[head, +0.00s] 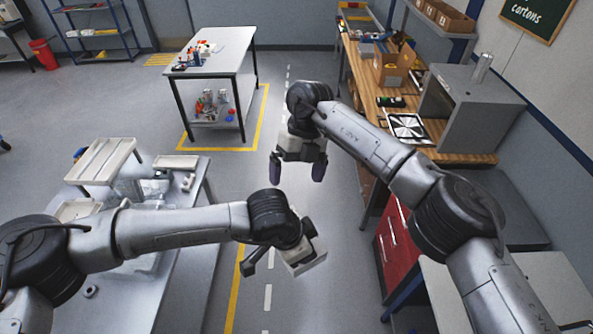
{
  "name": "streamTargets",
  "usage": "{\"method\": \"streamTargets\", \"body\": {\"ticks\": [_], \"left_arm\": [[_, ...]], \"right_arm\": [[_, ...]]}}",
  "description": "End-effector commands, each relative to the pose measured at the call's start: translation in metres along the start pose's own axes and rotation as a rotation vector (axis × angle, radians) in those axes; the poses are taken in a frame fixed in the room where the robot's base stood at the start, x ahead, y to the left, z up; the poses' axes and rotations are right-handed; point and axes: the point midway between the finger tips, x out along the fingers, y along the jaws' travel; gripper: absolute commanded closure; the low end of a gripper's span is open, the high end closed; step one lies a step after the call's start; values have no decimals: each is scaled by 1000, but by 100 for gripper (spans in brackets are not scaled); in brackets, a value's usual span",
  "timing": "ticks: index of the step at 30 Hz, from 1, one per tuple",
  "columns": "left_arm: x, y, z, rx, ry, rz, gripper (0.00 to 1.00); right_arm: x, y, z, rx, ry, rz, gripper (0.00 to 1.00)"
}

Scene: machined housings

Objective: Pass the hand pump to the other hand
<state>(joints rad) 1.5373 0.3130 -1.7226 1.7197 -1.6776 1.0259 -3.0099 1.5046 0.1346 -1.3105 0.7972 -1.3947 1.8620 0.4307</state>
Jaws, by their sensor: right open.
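My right gripper (297,174) hangs fingers down over the aisle floor in the head view. Its two dark fingers are spread wide apart with nothing between them. My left gripper (301,257) is lower in the picture, nearer to me, at the end of the arm from the left. It is turned mostly away, and I cannot tell whether its fingers are apart or shut, or whether they hold anything. I cannot make out the hand pump anywhere; it may be hidden or too small to tell.
A grey table (188,290) with trays and parts lies under my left arm. A white-topped table (222,57) stands farther back. A wooden workbench (464,144) with a grey machine (478,105) and a red drawer cabinet (398,245) line the right. The aisle floor between is clear.

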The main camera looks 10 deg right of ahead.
Motion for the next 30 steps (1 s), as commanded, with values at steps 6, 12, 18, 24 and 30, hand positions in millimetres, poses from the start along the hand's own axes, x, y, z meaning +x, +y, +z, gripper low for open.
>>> {"method": "streamTargets", "body": {"ticks": [6,12,18,24,30], "left_arm": [[-1,0,-1,1,2,-1,100],[-1,0,-1,1,2,-1,100],[-1,0,-1,1,2,-1,100],[-1,0,-1,1,2,-1,100],[-1,0,-1,1,2,-1,100]], "right_arm": [[27,-1,0,15,0,2,0],[61,0,0,13,-1,3,0],[90,0,0,15,-3,3,0],[108,0,1,14,-3,3,0],[116,1,1,14,-5,3,0]]}}
